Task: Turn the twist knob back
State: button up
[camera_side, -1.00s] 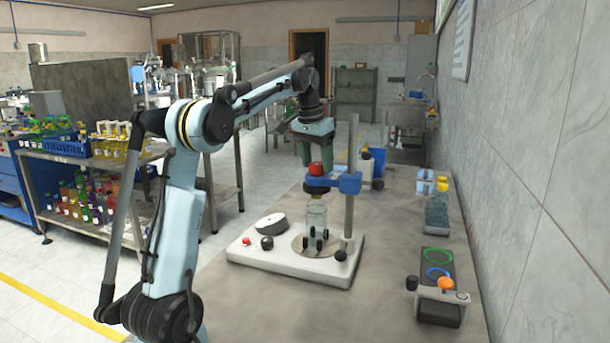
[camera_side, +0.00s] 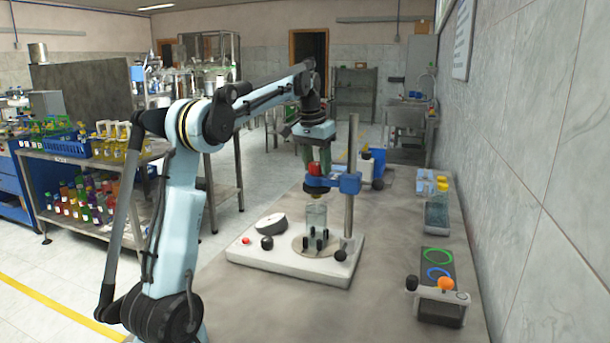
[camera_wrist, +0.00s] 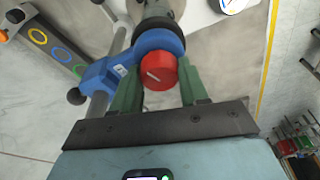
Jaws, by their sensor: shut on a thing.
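The red twist knob (camera_side: 315,169) sits on top of the blue arm (camera_side: 347,184) of the capping stand. In the wrist view the knob (camera_wrist: 160,71) has a pale line across its face, tilted slightly. My gripper (camera_wrist: 160,84) has a green finger on each side of the knob and is shut on it. In the side view my gripper (camera_side: 318,158) points down over the knob from above. A clear jar (camera_side: 316,214) stands under the dark capping head, on the round plate of the white base (camera_side: 290,267).
The metal post (camera_side: 352,150) rises right of the knob. A white dial (camera_side: 271,223) and black knobs are on the base. A dark panel (camera_side: 438,310) with green and blue rings and an orange knob stands at right. The table front is clear.

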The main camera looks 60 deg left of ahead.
jog(key=n, duration=0.4)
jog(key=shift+n+g+y, duration=0.3)
jog(key=shift+y, duration=0.1)
jog(key=n, duration=0.4)
jog(key=shift+g, duration=0.3)
jog(key=o, duration=1)
jog(key=m, duration=0.3)
jog(key=shift+m, duration=0.3)
jog(key=m+t, duration=0.1)
jog(key=m, duration=0.3)
jog(key=shift+m+h, duration=0.3)
jog(key=shift+h, duration=0.1)
